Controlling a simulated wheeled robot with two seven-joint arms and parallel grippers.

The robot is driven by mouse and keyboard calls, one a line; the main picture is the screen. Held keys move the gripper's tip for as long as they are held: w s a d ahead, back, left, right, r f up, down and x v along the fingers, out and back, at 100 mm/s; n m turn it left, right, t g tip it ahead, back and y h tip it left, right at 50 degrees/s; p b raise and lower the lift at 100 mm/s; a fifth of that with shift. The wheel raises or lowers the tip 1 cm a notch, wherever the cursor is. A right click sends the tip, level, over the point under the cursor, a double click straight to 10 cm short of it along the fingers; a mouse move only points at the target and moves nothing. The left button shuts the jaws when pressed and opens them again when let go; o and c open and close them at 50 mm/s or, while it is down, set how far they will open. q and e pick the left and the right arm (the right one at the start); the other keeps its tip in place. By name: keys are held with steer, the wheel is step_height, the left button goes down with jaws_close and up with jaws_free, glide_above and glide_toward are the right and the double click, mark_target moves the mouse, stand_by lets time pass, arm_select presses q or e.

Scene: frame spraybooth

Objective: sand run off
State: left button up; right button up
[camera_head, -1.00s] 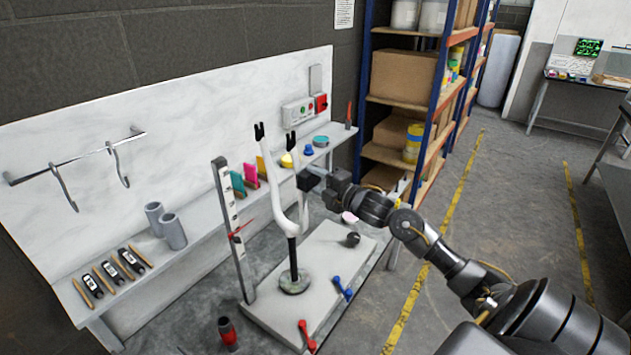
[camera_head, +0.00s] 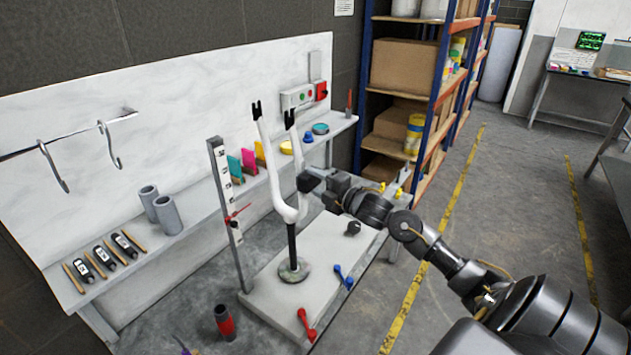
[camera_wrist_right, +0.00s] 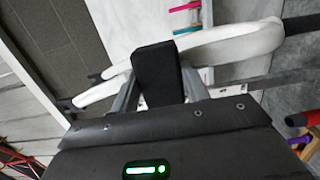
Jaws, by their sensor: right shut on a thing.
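A white fork (camera_head: 281,195) with black tips stands upright, legs up, on a black post (camera_head: 292,245) with a round base. My right gripper (camera_head: 322,187) is shut on a black block (camera_head: 308,182). The block is at the fork's right leg; I cannot tell whether it touches. In the right wrist view the black block (camera_wrist_right: 156,72) sits between the fingers, in front of the white fork (camera_wrist_right: 230,42), and hides part of it. My left gripper is not in view.
A ruled upright post (camera_head: 224,185) stands left of the fork. Blue (camera_head: 343,277) and red (camera_head: 306,325) handled parts lie on the light plate (camera_head: 265,295). Coloured pieces line the shelf behind.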

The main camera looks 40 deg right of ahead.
steer(key=shift+f, duration=0.4)
steer(key=shift+s+f+b, duration=0.1)
steer(key=shift+f+b, duration=2.65)
steer(key=shift+f, duration=0.85)
steer(key=shift+s+d+p, duration=0.15)
steer(key=shift+s+p, duration=0.15)
steer(key=shift+s, duration=0.2)
steer(key=shift+s+d+r+p, duration=0.1)
steer(key=shift+s+d+p, duration=0.15)
steer(key=shift+s, duration=0.55)
steer(key=shift+s+d+f+p, duration=0.1)
steer(key=shift+s+d+p, duration=0.15)
steer(key=shift+s, duration=0.5)
steer(key=shift+s+d+r+p, duration=0.15)
steer(key=shift+s+d, duration=0.1)
steer(key=shift+s, duration=0.55)
